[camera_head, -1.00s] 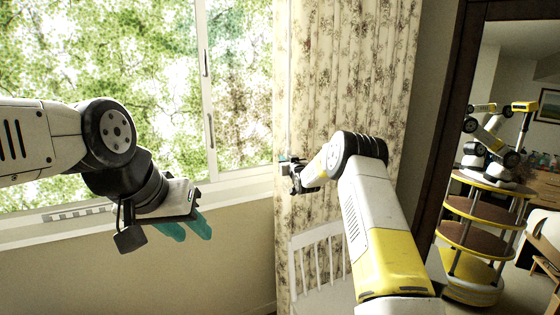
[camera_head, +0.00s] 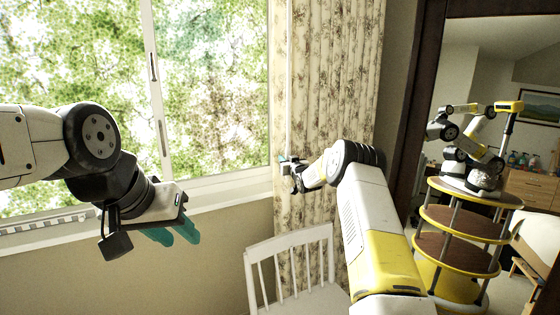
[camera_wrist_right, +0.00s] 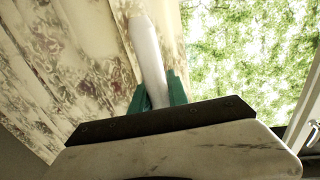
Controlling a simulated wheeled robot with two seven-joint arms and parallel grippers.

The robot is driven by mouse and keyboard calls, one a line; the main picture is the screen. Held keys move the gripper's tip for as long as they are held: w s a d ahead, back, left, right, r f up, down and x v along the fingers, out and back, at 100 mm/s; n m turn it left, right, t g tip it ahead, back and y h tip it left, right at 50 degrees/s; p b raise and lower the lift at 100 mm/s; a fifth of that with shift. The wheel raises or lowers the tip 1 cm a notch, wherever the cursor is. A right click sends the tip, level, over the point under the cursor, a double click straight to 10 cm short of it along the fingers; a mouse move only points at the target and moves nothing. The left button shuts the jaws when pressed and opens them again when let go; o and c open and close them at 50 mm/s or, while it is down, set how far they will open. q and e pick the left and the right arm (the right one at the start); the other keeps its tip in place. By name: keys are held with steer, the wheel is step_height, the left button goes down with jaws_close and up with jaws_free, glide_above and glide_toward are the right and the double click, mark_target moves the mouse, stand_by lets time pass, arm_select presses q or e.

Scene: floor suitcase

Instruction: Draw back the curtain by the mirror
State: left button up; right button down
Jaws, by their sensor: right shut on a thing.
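The floral curtain (camera_head: 335,80) hangs between the window and the dark-framed mirror (camera_head: 480,70). A thin white rod (camera_head: 289,70) hangs along its left edge. My right gripper (camera_head: 284,161) is at this edge, shut on the rod. In the right wrist view the rod (camera_wrist_right: 147,55) runs between the green fingers (camera_wrist_right: 160,92), with the curtain (camera_wrist_right: 60,70) to the left and window glass to the right. My left gripper (camera_head: 172,234) is in front of the window sill, its teal fingers slightly apart and empty.
A white slatted chair (camera_head: 292,262) stands below and in front of the curtain, close under my right arm. The window (camera_head: 210,80) and its sill (camera_head: 235,196) fill the left. The mirror's dark frame (camera_head: 412,110) stands right of the curtain.

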steer(key=c, duration=1.3)
jaws_free()
steer(key=shift+s, duration=0.1)
steer(key=shift+v, duration=3.8)
